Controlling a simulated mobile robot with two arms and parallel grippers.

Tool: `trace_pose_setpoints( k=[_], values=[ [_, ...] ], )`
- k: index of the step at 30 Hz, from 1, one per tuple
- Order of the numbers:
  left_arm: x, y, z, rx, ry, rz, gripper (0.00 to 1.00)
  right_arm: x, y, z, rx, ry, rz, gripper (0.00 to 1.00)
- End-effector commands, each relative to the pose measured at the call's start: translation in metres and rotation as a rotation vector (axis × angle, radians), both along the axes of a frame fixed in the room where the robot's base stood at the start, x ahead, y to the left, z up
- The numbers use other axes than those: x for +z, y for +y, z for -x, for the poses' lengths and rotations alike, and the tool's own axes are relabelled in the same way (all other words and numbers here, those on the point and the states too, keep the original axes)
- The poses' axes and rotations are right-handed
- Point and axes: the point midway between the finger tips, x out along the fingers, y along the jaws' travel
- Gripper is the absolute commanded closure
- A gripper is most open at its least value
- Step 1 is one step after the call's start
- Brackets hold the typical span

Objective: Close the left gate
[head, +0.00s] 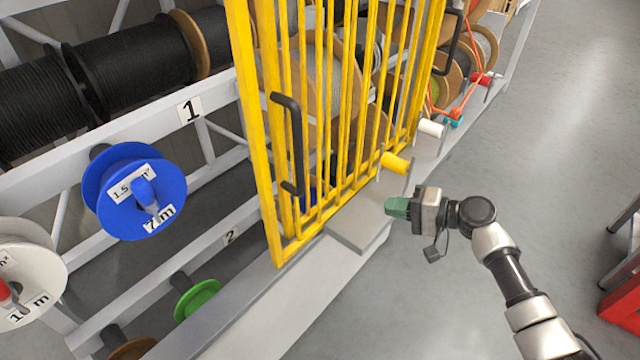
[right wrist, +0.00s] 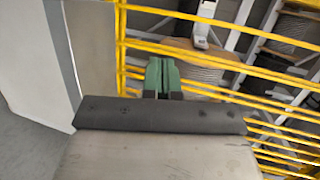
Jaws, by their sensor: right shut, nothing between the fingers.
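A yellow barred gate (head: 268,150) with a black handle (head: 291,145) stands in front of the rack, its near edge swung out at the middle of the head view. More yellow bars and another black handle (head: 452,42) show behind it; I cannot tell exactly where one gate ends. My right gripper (head: 393,207), with green fingers, is shut and empty to the right of the gate, low beside its lower part. In the right wrist view the shut green fingers (right wrist: 161,75) point at the yellow bars (right wrist: 215,60). My left gripper is not in view.
The rack holds black cable reels (head: 130,65), a blue reel (head: 135,190), a white reel (head: 30,275) and a green reel (head: 198,299). A grey plate (head: 358,228) and a yellow cylinder (head: 395,163) are near my gripper. A red object (head: 625,300) stands far right.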

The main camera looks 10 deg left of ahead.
Motion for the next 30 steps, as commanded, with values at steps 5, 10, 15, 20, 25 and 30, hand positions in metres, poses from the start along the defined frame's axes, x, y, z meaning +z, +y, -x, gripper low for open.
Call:
trace_pose_setpoints(
  k=[5, 10, 15, 20, 25, 30],
  values=[
    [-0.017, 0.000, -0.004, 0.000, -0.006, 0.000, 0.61, 0.103, 0.020, 0.020, 0.233, -0.036, -0.188, 1.00],
    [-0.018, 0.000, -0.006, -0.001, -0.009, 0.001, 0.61, 0.136, 0.026, 0.033, 0.324, -0.035, -0.245, 1.00],
    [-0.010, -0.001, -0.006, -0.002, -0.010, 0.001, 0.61, 0.141, 0.044, 0.035, 0.329, -0.036, -0.251, 1.00],
    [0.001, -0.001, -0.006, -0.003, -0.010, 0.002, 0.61, 0.142, 0.076, 0.037, 0.327, -0.034, -0.252, 1.00],
    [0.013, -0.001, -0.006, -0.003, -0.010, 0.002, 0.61, 0.142, 0.113, 0.040, 0.326, -0.034, -0.251, 1.00],
    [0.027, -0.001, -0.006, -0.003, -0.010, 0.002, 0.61, 0.141, 0.136, 0.054, 0.325, -0.034, -0.249, 1.00]
  ],
)
